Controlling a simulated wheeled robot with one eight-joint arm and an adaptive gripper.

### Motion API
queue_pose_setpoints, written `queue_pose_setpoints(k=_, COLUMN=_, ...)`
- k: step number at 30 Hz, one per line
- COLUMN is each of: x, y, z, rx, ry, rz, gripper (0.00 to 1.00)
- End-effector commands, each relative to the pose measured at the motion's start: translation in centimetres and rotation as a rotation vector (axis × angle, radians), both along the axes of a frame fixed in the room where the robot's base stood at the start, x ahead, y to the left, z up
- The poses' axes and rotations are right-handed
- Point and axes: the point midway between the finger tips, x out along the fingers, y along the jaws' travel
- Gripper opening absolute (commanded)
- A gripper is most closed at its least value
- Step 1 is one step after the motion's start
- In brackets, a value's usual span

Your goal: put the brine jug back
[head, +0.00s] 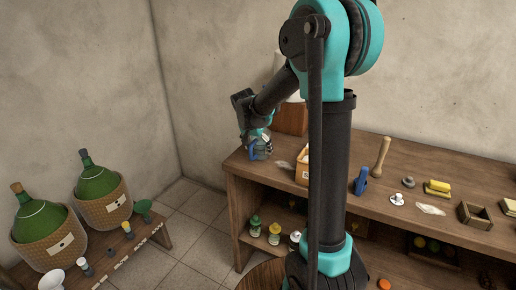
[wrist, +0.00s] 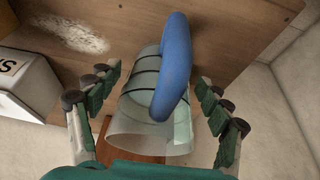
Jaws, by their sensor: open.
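A clear jug with dark bands and a blue handle (wrist: 176,65), which I take to be the brine jug, is at the left end of the wooden counter (head: 420,215). In the head view its blue handle (head: 261,150) shows just below my gripper (head: 256,137), and most of its body is hidden. In the wrist view my gripper (wrist: 157,80) is open, with one finger on each side of the jug. Gaps show between the fingers and the jug. I cannot tell whether the jug rests fully on the counter.
A white lettered box (wrist: 25,85) and a pale powdery patch (wrist: 70,35) are beside the jug. A wooden pestle (head: 380,157) and a blue object (head: 361,181) stand farther right. A low bench at left holds wicker-wrapped green bottles (head: 98,183). Tiled floor (head: 190,225) lies between.

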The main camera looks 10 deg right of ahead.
Motion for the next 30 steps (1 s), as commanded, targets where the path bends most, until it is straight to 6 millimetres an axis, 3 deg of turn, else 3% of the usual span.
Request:
queue_pose_setpoints(k=8, x=-0.4, y=0.3, z=1.3, rx=0.000, ry=0.000, rz=0.001, gripper=0.79)
queue_pose_setpoints(k=21, x=-2.9, y=2.3, z=9.1, rx=0.000, ry=0.000, rz=0.002, gripper=0.79)
queue_pose_setpoints(k=30, x=-3.6, y=2.8, z=11.3, rx=0.000, ry=0.000, rz=0.000, gripper=0.79)
